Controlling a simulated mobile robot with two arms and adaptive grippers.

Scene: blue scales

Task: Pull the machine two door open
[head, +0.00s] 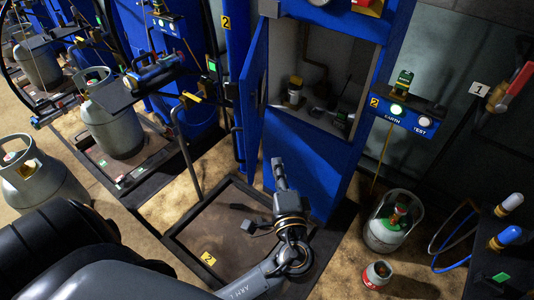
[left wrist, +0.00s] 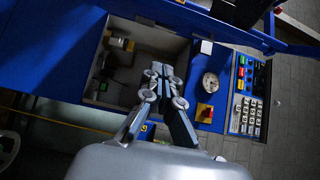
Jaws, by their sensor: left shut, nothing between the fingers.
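The machine two (head: 315,160) is a blue cabinet with a yellow "2" label at its right. Its door (head: 254,95) is a blue panel hinged at the left of the grey compartment (head: 325,75) and stands swung outward, so the inside shows. The compartment also shows in the left wrist view (left wrist: 118,65). My left gripper (head: 279,165) is shut and empty, in front of the cabinet's blue lower front and below the compartment, apart from the door. Its fingertips (left wrist: 163,70) are together in the left wrist view. My right gripper is not in view.
A dark-framed floor platform (head: 185,238) lies below the door. Gas cylinders stand at the right (head: 393,222) and left (head: 35,175). A small red-and-white canister (head: 377,274) is on the floor. A gauge (left wrist: 210,84) and keypad (left wrist: 246,115) are on the machine.

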